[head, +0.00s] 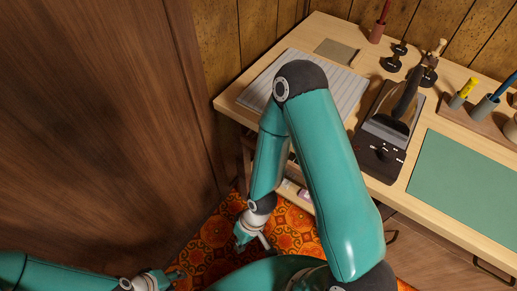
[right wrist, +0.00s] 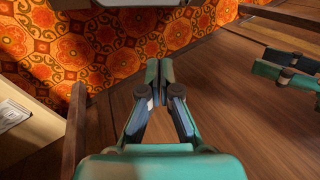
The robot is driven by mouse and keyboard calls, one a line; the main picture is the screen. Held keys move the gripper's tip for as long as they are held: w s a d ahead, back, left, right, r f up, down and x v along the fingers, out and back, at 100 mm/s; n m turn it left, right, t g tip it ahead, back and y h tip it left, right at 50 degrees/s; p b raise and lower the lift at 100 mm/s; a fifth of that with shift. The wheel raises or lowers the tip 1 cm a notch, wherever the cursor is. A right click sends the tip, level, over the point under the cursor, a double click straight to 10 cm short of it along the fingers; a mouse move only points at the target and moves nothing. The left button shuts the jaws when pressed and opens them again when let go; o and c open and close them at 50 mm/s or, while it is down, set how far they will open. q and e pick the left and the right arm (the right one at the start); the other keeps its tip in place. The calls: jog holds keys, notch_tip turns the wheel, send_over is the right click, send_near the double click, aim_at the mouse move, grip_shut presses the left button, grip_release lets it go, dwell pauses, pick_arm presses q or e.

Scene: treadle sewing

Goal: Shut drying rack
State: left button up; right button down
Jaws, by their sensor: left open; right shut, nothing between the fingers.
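I cannot clearly make out the drying rack in the head view, where my right arm covers much of the area beside the table. In the right wrist view, a dark wooden bar (right wrist: 75,130) stands at the left and another (right wrist: 285,17) crosses the top right. They may be parts of the rack, but I cannot tell. My right gripper (head: 250,238) is low over the patterned floor. Its fingers are together and empty in the right wrist view (right wrist: 158,72). My left gripper (head: 168,277) is open and empty at the lower left, also visible in the right wrist view (right wrist: 288,70).
A brown wooden panel (head: 100,100) fills the left. An orange patterned carpet (head: 215,235) covers the floor between.

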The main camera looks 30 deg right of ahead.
jog(key=d+r+n+g+h+p, duration=0.35)
jog(key=r+n+h, duration=0.45)
jog(key=n, duration=0.6)
jog(key=w+d+r+n+t+h+p, duration=0.25)
jog(key=w+r+n+t+h, duration=0.45)
jog(key=w+r, duration=0.55)
jog(key=w+d+f, duration=0.2)
jog(key=d+f, duration=0.1)
jog(key=d, duration=0.2)
jog(key=w+d+f+y, duration=0.1)
jog(key=w+d+f, duration=0.1)
jog(key=d, duration=0.3)
jog(key=shift+w+d+f+t, duration=0.35)
jog(key=shift+d+f+t, duration=0.1)
jog(key=shift+f, duration=0.45)
